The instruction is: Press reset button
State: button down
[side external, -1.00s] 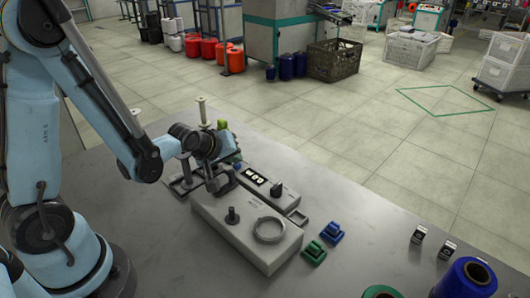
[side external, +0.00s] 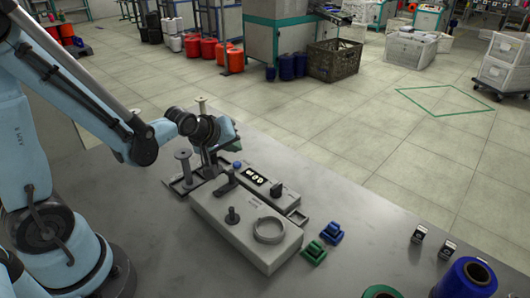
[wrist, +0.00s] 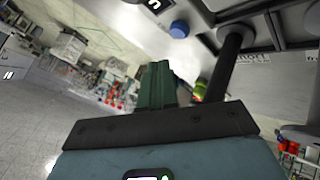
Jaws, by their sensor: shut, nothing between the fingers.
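The blue button (side external: 237,164) sits on the far left end of the grey control box (side external: 287,204), beside the small display windows (side external: 257,173). It also shows in the wrist view (wrist: 179,29), round and raised on the panel. My gripper (side external: 232,148) is above and just behind the button in the side view. In the wrist view its green fingers (wrist: 158,72) are together and empty, below the button in the picture and apart from it. The display digits are too small to read.
The winder box (side external: 236,227) with a post and a ring stands in front. A spool post (side external: 183,165) stands to the left. Blue (side external: 332,232) and green (side external: 314,251) blocks lie to the right.

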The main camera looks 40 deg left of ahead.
jog(key=shift+r, duration=1.6)
jog(key=m+g+h, duration=0.2)
jog(key=m, duration=0.9)
send_near(234, 165)
jog(key=s+d+r, duration=0.5)
jog(key=d, duration=0.1)
jog(key=shift+s+r, duration=0.2)
